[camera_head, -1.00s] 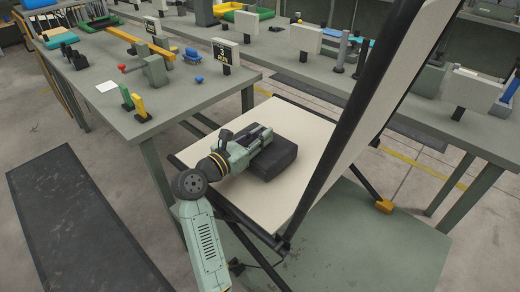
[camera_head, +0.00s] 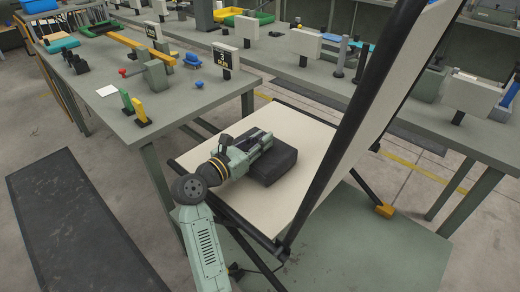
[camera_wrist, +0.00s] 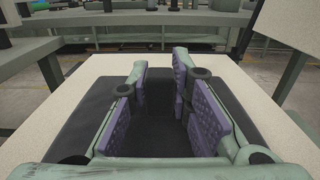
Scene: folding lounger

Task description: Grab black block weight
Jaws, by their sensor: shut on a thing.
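The black block weight (camera_head: 275,167) lies on the cream seat of the folding lounger (camera_head: 307,140). My gripper (camera_head: 262,142) reaches over it from the left in the head view. In the wrist view, the purple-padded fingers of my gripper (camera_wrist: 160,90) stand apart on either side of a dark raised part of the black block weight (camera_wrist: 75,120). The jaws are shut on that part. The block's wide body spreads out below and beside the fingers. It appears to rest on the seat.
The lounger's backrest (camera_head: 385,80) rises at the right with a black frame rail (camera_head: 335,140). A grey-green workbench (camera_head: 150,90) holding coloured items stands at the left. A dark mat (camera_head: 75,225) lies on the floor at lower left.

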